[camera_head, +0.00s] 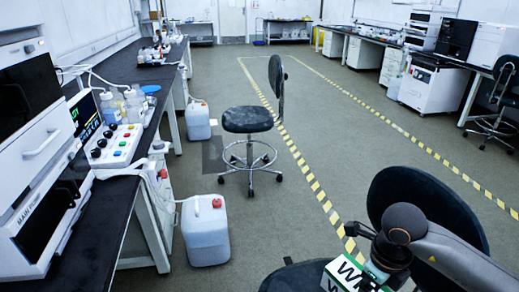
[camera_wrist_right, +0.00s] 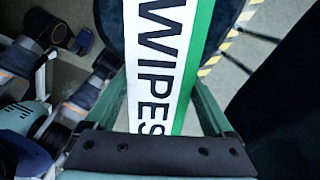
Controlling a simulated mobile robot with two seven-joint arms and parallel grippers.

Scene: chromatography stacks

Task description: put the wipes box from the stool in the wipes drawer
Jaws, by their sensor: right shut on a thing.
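The wipes box (camera_head: 345,276) is white and green with black lettering. It shows at the bottom right of the head view, at or over the dark seat of a near chair or stool (camera_head: 293,277). In the right wrist view the box (camera_wrist_right: 160,60) lies lengthwise between the fingers, with "WIPES" readable. My right gripper (camera_wrist_right: 160,105) is shut on the box, one finger along each side. It also shows in the head view (camera_head: 372,279). I cannot tell whether the box touches the seat. My left gripper is not in view. No drawer marked for wipes can be made out.
A dark backrest (camera_head: 428,205) stands right beside my right arm. A black-topped bench (camera_head: 115,215) with instruments runs along the left. White jugs (camera_head: 205,230) stand on the floor by it. A wheeled chair (camera_head: 248,120) stands mid-floor.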

